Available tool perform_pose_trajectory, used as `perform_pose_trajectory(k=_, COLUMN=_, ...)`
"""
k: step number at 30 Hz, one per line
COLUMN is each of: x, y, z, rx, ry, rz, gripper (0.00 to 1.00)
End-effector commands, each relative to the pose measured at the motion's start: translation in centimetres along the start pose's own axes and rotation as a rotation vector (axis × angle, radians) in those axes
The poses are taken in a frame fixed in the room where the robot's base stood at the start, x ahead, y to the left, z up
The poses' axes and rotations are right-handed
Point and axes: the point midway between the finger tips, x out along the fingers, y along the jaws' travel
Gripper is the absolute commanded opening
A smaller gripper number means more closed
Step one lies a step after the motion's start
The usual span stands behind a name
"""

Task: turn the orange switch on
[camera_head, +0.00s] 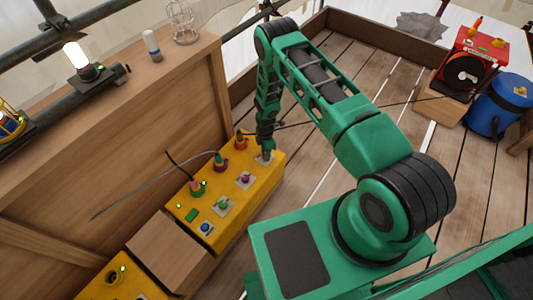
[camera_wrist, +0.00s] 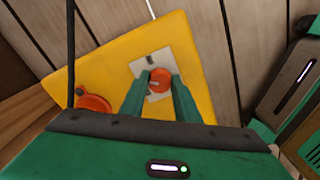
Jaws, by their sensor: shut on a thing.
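The yellow box (camera_head: 206,213) stands on the plank floor against a wooden panel. In the wrist view the orange switch (camera_wrist: 160,80) is a round knob on a pale square plate (camera_wrist: 152,66) near one corner of the box. My gripper (camera_wrist: 159,87) is shut on the orange switch, one green finger on each side of it. In the head view my gripper (camera_head: 265,154) reaches down at the box's far right end and mostly hides the orange switch. An orange socket (camera_wrist: 93,103) with a black cable lies left of the switch in the wrist view.
Purple (camera_head: 244,180), green (camera_head: 223,204) and blue (camera_head: 205,227) switches line the box's front edge. Cables rise from plugs along its back. A blue bucket (camera_head: 498,108) stands far right.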

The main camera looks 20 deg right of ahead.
Motion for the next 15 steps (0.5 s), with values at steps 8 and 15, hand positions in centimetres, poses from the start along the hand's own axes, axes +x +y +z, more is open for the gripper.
perform_pose_trajectory(k=8, x=-0.22, y=0.69, z=-0.25, rx=0.261, ry=0.005, rz=0.014, gripper=0.06)
perform_pose_trajectory(k=15, x=-0.26, y=0.81, z=-0.27, rx=0.489, ry=0.007, rz=0.016, gripper=0.06)
